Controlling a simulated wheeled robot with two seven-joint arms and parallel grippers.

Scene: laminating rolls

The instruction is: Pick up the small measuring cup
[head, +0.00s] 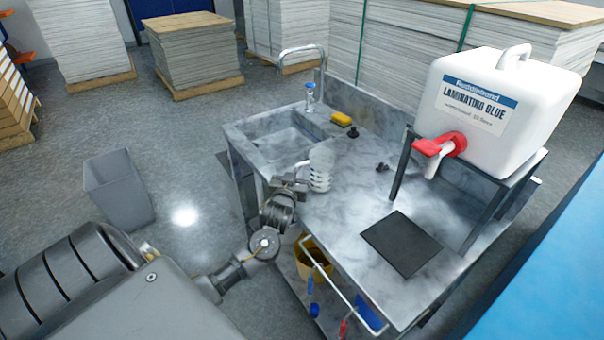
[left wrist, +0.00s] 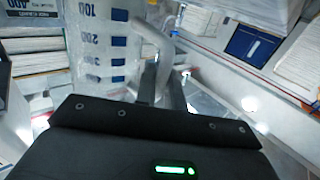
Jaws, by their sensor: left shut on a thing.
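The small measuring cup (head: 321,166) is a whitish, see-through cup in the head view, close to the front edge of the marble-patterned worktop by the sink. The left wrist view shows its clear wall (left wrist: 100,45) with dark blue number marks and its pale handle (left wrist: 152,45). My left gripper (head: 298,182) is beside it on the left, shut on its handle. I cannot tell whether the cup touches the worktop. The fingers hide part of the handle. My right gripper is not in view.
The worktop (head: 345,205) carries a yellow sponge (head: 341,118), a dark mat (head: 401,244) and a glue canister (head: 490,110) with a red tap on a stand. A sink (head: 285,140) lies behind. A yellow bucket (head: 314,258) sits below. A grey bin (head: 118,188) stands left.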

